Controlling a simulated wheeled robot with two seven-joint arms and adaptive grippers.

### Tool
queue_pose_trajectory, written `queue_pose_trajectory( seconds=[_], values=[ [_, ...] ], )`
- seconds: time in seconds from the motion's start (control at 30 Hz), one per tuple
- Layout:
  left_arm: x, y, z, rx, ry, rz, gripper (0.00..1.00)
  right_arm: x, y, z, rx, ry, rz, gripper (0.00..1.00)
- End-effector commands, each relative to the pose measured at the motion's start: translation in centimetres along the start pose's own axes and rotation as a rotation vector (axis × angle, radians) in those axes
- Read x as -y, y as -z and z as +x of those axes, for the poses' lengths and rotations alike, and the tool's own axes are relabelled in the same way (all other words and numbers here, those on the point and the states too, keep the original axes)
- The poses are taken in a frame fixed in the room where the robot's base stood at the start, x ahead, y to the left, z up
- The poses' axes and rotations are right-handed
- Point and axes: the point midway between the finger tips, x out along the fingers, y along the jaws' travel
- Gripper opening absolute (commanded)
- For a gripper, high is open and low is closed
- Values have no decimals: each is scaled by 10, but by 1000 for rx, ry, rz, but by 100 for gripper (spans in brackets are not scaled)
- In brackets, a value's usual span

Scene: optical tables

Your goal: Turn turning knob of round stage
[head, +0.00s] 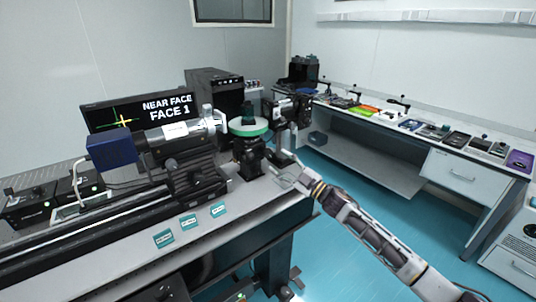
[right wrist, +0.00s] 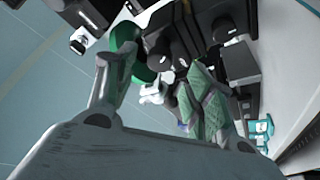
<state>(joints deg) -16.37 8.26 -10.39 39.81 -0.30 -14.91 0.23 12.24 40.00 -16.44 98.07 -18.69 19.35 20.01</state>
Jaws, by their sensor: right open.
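The round stage (head: 248,127) has a pale top and a green rim, and sits on a black mount on the optical table. In the right wrist view its green rim (right wrist: 144,68) shows beside the left finger. My right gripper (head: 284,173) is at the table's right edge, just right of and below the stage mount. Its fingers (right wrist: 165,97) are apart, with nothing seen held. A small pale part (right wrist: 152,94) shows between the fingers; I cannot tell whether it is the turning knob. My left gripper is not in view.
Dark optical hardware (head: 292,108) stands close behind and right of the stage. A black motor-like unit (head: 190,172) and a blue box (head: 110,148) stand left. A screen (head: 138,108) reads "NEAR FACE FACE 1". Open blue floor (head: 350,190) separates this table from the side bench (head: 375,160).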

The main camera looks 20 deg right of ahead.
Motion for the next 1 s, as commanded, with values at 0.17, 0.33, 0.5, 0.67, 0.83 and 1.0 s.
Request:
queue_pose_trajectory(
  seconds=[0.17, 0.33, 0.5, 0.67, 0.83, 1.0],
  values=[
    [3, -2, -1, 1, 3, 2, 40, -1, 1, 14, -2, 0, -1, 53],
    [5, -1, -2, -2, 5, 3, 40, 0, 1, 28, -1, 0, -1, 53],
    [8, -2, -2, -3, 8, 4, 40, 0, 1, 41, -1, 0, -1, 53],
    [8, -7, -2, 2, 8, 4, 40, -1, 0, 52, 0, -1, -1, 53],
    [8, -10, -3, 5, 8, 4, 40, 0, 0, 62, 0, 0, -1, 53],
    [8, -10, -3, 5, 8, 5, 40, 0, 0, 65, 0, 0, 0, 53]
  ],
)
